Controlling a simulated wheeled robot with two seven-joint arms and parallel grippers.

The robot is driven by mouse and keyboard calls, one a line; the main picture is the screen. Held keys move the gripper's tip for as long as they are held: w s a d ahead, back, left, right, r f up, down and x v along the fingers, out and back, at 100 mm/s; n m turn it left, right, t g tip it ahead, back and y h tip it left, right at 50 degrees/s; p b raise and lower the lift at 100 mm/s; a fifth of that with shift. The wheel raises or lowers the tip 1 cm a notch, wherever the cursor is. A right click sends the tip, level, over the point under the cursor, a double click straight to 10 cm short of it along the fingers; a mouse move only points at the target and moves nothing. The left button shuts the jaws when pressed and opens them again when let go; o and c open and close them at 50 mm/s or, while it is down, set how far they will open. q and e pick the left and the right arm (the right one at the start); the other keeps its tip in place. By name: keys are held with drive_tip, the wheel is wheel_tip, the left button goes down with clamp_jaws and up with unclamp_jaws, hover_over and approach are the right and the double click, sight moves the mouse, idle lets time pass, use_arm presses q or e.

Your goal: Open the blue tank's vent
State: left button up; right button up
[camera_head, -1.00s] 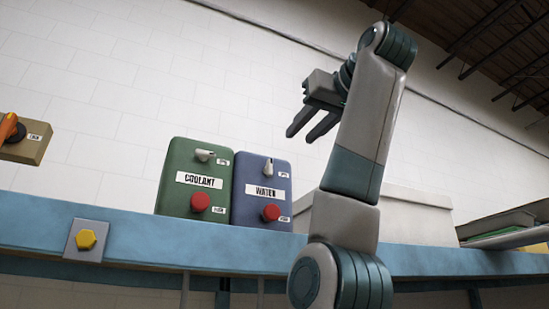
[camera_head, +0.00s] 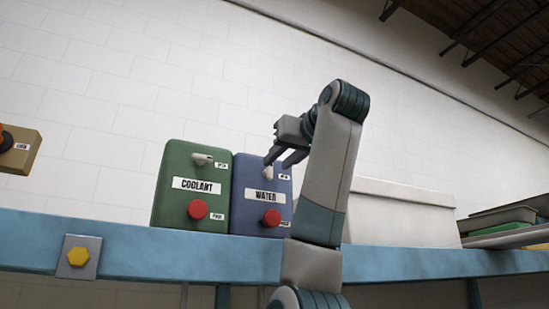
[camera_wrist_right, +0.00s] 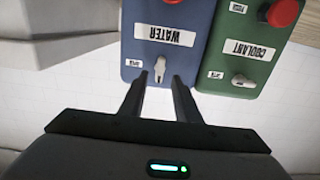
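The blue tank (camera_head: 247,216) labelled WATER stands on the blue bench, with a red button (camera_head: 271,218) low on its front and a small white vent lever (camera_head: 268,172) near its top. In the right wrist view the blue tank (camera_wrist_right: 150,16) is upside down and its vent lever (camera_wrist_right: 160,68) shows between my fingers. My right gripper (camera_head: 279,160) is open in front of the tank's top. In the wrist view its fingertips (camera_wrist_right: 159,80) lie either side of the lever; contact cannot be told. My left gripper is not in view.
The green COOLANT tank (camera_head: 166,205) stands close on the left with its own lever (camera_head: 202,159) and red button (camera_head: 198,209). A pale box (camera_head: 400,215) is to the right. A yellow hex knob (camera_head: 79,257) sits on the bench's front edge (camera_head: 160,251).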

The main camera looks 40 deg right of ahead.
sight(271, 167)
drive_tip(key=shift+p+x, duration=0.5)
drive_tip(key=shift+x, duration=1.15)
drive_tip(key=shift+c, duration=0.3)
clamp_jaws()
